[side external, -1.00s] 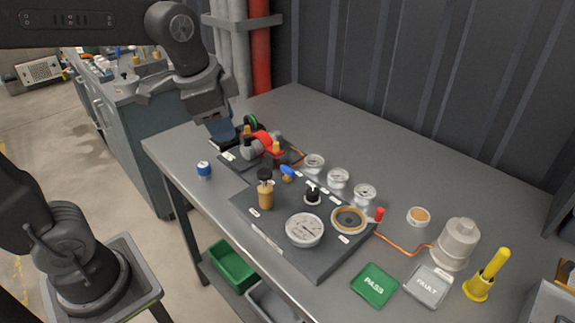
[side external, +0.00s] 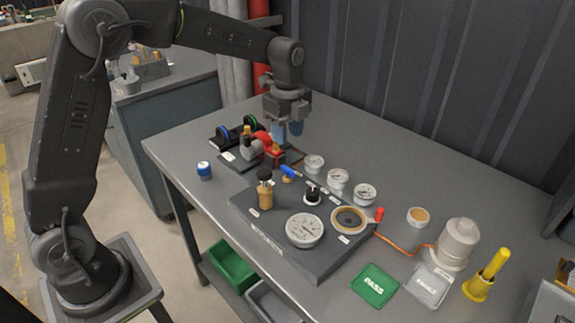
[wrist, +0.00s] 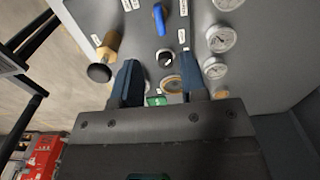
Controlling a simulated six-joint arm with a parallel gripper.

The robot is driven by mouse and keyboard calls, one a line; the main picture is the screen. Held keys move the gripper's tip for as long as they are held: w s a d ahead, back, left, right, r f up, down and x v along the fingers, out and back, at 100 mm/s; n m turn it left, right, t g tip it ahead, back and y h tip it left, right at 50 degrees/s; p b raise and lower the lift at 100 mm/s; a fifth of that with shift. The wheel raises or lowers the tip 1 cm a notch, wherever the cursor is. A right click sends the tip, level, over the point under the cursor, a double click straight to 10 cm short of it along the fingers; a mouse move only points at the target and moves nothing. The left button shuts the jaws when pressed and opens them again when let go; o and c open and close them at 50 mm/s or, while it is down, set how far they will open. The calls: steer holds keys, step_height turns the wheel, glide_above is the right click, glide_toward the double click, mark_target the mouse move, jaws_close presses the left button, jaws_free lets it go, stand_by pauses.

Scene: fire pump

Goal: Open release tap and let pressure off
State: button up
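The dark grey panel (side external: 300,262) carries a small blue lever (side external: 289,172), a black knob (side external: 312,194), a brass fitting with a black top (side external: 265,192) and a large white gauge (side external: 305,230). I cannot read which label names the release tap. The blue lever (wrist: 161,18) and black knob (wrist: 166,57) also show in the wrist view, ahead of my fingers. My gripper (side external: 287,131) hangs above the red pump unit (side external: 273,152), behind the panel. Its two blue fingers are apart and empty (wrist: 160,78).
Three small gauges (side external: 338,178) stand along the panel's back edge. A blue-capped piece (side external: 204,169) is at the left table edge. A green PASS pad (side external: 375,285), grey FAULT pad (side external: 428,288), beacon (side external: 460,243) and yellow handle (side external: 487,274) are at right.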

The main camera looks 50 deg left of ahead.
mark_target(288, 168)
step_height(288, 168, down, 10)
steer(key=shift+r, duration=0.1)
stand_by(0.4)
jaws_close()
